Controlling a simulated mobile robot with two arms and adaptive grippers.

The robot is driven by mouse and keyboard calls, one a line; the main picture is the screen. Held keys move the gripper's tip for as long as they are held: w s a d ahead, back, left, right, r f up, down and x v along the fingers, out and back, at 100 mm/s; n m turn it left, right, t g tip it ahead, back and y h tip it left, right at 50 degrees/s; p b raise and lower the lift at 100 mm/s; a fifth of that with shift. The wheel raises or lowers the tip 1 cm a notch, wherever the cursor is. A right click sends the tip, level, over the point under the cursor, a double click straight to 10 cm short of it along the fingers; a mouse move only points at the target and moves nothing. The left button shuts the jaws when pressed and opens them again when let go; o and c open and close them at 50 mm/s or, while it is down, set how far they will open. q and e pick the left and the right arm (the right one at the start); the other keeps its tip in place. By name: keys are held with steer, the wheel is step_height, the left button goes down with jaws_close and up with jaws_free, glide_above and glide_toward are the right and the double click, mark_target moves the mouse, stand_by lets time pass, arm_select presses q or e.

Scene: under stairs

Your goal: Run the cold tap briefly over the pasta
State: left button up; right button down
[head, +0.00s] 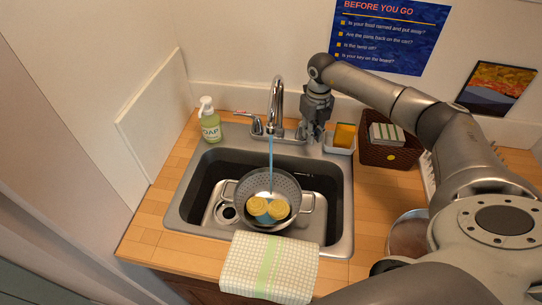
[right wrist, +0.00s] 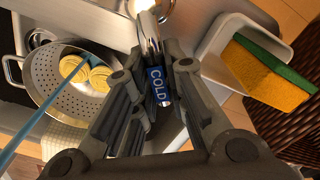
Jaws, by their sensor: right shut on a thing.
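The steel tap (head: 276,95) stands at the back of the sink (head: 181,205). A blue stream of water (head: 271,165) falls from its spout into a perforated colander (head: 287,186) in the basin. Nests of yellow pasta (head: 278,208) lie in the colander; they also show in the right wrist view (right wrist: 73,69). My right gripper (head: 316,132) is at the right side of the tap. In the right wrist view its fingers (right wrist: 160,88) are shut on the cold tap lever (right wrist: 157,80), which has a blue COLD label. My left gripper is out of view.
A soap bottle (head: 209,121) stands left of the tap. A white dish with a sponge (head: 345,136) and a brown basket (head: 382,153) stand right of it. A checked towel (head: 270,266) hangs over the sink's front edge.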

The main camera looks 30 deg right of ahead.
stand_by(0.5)
steer(key=shift+w+d+f+n+b, duration=0.15)
steer(key=shift+d+n+b, duration=0.45)
steer(key=shift+n+b, duration=0.35)
steer(key=n, duration=0.1)
steer(key=d+n+b, duration=0.1)
steer(key=n, duration=0.1)
steer(key=shift+w+d, duration=0.15)
steer(key=shift+w, duration=0.05)
steer(key=shift+w+d+r+n+b, duration=0.15)
steer(key=shift+d+n+b, duration=0.15)
steer(key=shift+n, duration=0.3)
steer(key=shift+d+r+n+b, duration=0.15)
steer(key=shift+n+b, duration=0.1)
steer(key=shift+n, duration=0.3)
steer(key=shift+w+d+f+n+b, duration=0.15)
steer(key=shift+w+d+n+b, duration=0.15)
steer(key=shift+n+b, duration=0.3)
steer(key=n, duration=0.1)
steer(key=d+n, duration=0.1)
steer(key=shift+w+n+b, duration=0.35)
steer(key=shift+n+b, duration=0.05)
